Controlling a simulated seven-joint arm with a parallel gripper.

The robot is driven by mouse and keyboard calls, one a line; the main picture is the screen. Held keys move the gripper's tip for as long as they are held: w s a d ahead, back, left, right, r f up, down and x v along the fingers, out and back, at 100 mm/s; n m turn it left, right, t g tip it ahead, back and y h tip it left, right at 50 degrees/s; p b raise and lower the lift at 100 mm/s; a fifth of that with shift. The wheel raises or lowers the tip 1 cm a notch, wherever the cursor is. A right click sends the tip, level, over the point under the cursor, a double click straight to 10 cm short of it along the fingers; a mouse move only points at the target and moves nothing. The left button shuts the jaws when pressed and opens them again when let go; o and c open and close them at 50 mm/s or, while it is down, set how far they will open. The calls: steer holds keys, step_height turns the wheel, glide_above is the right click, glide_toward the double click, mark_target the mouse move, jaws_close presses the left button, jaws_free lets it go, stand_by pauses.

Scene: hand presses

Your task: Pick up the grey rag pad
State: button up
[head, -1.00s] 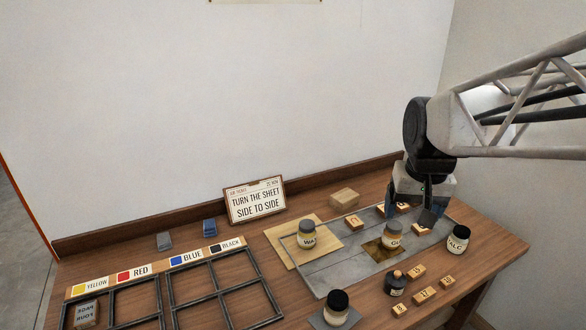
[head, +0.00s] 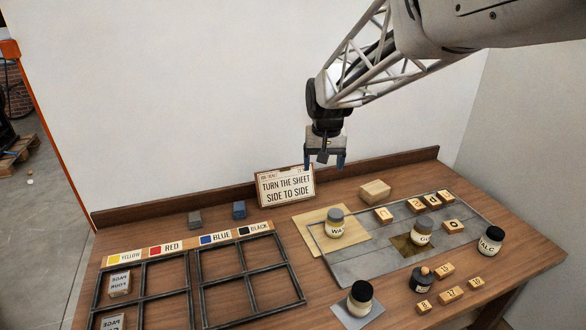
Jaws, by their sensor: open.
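The grey rag pad (head: 194,218) is a small grey block lying on the table behind the colour label strip, left of a similar blue pad (head: 239,210). My gripper (head: 324,164) is open and empty, pointing down in the air in front of the wall and sign. In the picture it is right of the grey pad and higher than it, clearly apart from it. Nothing covers the grey pad.
A sign (head: 286,187) stands right of the pads. A black divided frame (head: 194,270) and label strip (head: 185,246) lie in front of them. Jars, numbered tiles and a grey plate (head: 365,268) fill the right side. A low ledge (head: 140,212) runs behind.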

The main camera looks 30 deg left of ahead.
steer(key=a+f+n, duration=0.1)
steer(key=a+f, duration=0.3)
steer(key=a, duration=0.7)
steer(key=a+f+n, duration=0.1)
steer(key=a+f, duration=0.4)
steer(key=a, duration=0.5)
steer(key=n, duration=0.2)
glide_above(194, 218)
steer(key=shift+g+h, duration=0.3)
steer(key=shift+g, duration=0.1)
steer(key=f, duration=1.2)
steer(key=shift+w+d+f, duration=0.15)
steer(key=shift+d, duration=0.25)
steer(key=shift+a+f, duration=0.25)
steer(key=shift+a, duration=0.05)
steer(key=shift+s, duration=0.2)
steer(key=shift+f, duration=0.1)
steer(key=shift+f, duration=1.15)
steer(key=shift+f, duration=0.15)
